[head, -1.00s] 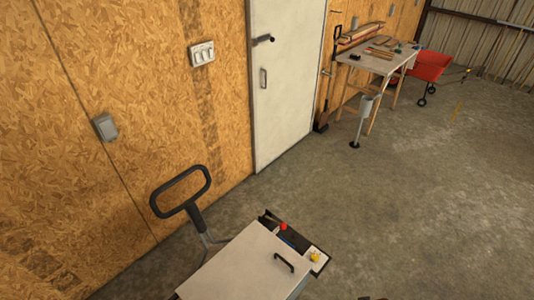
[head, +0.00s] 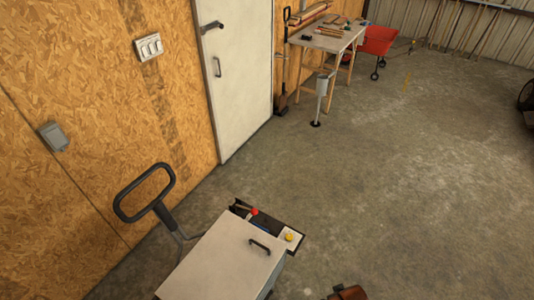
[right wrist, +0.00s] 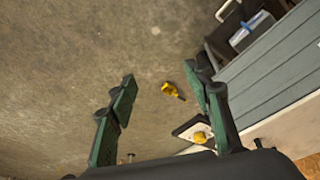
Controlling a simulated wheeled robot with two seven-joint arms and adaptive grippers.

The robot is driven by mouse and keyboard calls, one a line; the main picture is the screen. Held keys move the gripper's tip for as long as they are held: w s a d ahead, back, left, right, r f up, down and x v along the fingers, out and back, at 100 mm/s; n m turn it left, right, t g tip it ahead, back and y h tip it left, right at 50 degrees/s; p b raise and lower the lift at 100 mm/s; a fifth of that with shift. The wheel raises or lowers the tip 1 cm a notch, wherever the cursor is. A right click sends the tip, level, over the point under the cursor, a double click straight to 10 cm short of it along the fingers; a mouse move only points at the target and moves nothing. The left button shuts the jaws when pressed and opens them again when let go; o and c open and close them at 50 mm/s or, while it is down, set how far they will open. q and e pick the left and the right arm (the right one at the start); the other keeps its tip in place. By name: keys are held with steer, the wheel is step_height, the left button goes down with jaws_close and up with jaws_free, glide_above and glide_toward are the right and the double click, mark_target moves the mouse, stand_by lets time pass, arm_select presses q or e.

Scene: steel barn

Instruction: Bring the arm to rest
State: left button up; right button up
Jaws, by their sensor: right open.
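My right gripper (right wrist: 163,92) shows in the right wrist view with its two green fingers spread apart. Nothing is held between them. Past the fingers lie the concrete floor and a small yellow object (right wrist: 172,91), which looks apart from both fingers. My left gripper is in neither view. Neither gripper can be clearly made out in the head view.
A cart or machine with a pale lid (head: 222,258) and black loop handle (head: 144,193) stands at lower left. A brown object (head: 348,293) is cut off at the bottom.

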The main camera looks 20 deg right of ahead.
steer(key=s+a+f+g, duration=0.1)
steer(key=s+f, duration=0.2)
steer(key=f, duration=0.8)
steer(key=s+f, duration=0.3)
steer(key=f, duration=0.9)
steer(key=s+f+n+g, duration=0.1)
steer(key=s+f, duration=1.2)
steer(key=s, duration=0.4)
steer(key=shift+y, duration=0.3)
